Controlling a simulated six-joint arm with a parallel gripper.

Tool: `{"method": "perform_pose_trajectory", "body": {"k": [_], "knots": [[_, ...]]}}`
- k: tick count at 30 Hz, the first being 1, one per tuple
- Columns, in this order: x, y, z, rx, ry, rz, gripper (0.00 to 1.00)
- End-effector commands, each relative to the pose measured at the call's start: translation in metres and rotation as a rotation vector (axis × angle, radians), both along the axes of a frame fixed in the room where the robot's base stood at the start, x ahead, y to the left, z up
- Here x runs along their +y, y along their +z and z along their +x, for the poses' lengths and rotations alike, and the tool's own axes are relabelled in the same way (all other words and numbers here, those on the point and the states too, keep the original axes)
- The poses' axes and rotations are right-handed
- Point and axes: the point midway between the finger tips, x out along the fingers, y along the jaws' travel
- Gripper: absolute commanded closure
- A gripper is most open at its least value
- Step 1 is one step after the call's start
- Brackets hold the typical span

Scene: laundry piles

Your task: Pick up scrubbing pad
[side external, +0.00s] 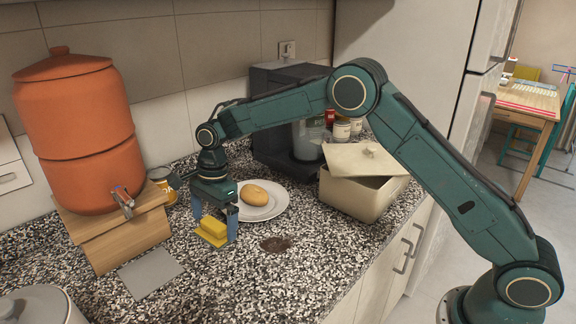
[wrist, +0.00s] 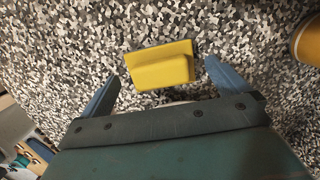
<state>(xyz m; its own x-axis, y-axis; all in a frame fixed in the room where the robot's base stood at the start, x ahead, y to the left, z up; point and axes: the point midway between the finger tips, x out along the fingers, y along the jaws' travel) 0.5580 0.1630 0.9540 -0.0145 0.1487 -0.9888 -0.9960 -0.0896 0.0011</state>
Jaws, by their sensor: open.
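The scrubbing pad (side external: 212,231) is a small yellow block lying on the speckled counter. In the wrist view the pad (wrist: 160,66) lies ahead of my gripper, slightly tilted in the picture, between the lines of the two fingers. My gripper (side external: 214,230) points down over the pad, with one blue finger on each side of it. In the wrist view my gripper (wrist: 160,82) is open, with a gap between each finger and the pad. I cannot tell how far above the counter the fingertips are.
A white plate (side external: 275,205) with a brown potato-like item (side external: 254,195) stands close behind my gripper. A lidded beige box (side external: 350,197) is to the right. An orange clay dispenser (side external: 80,130) on a wooden stand (side external: 125,240) is to the left. The front counter is mostly clear.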

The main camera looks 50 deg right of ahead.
Motion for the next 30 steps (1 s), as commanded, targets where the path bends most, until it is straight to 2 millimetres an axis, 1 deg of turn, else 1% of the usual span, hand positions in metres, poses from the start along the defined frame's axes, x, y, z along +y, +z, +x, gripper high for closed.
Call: {"method": "perform_pose_trajectory", "body": {"k": [1,3,6,21,23,27,28,30], "knots": [[0.001,-0.006,0.0,0.002,0.0,0.0,0.0],[0.002,-0.012,0.0,0.001,-0.001,0.0,0.0],[0.002,-0.016,0.0,-0.001,0.0,-0.001,0.0],[0.003,-0.017,0.0,-0.001,0.0,0.0,0.0],[0.003,-0.017,0.0,-0.001,0.0,0.0,0.1],[0.003,-0.017,0.0,-0.001,0.0,0.0,0.37],[0.003,-0.017,0.0,-0.001,0.0,0.0,0.41],[0.003,-0.017,0.0,-0.001,0.0,0.0,0.41]]}}
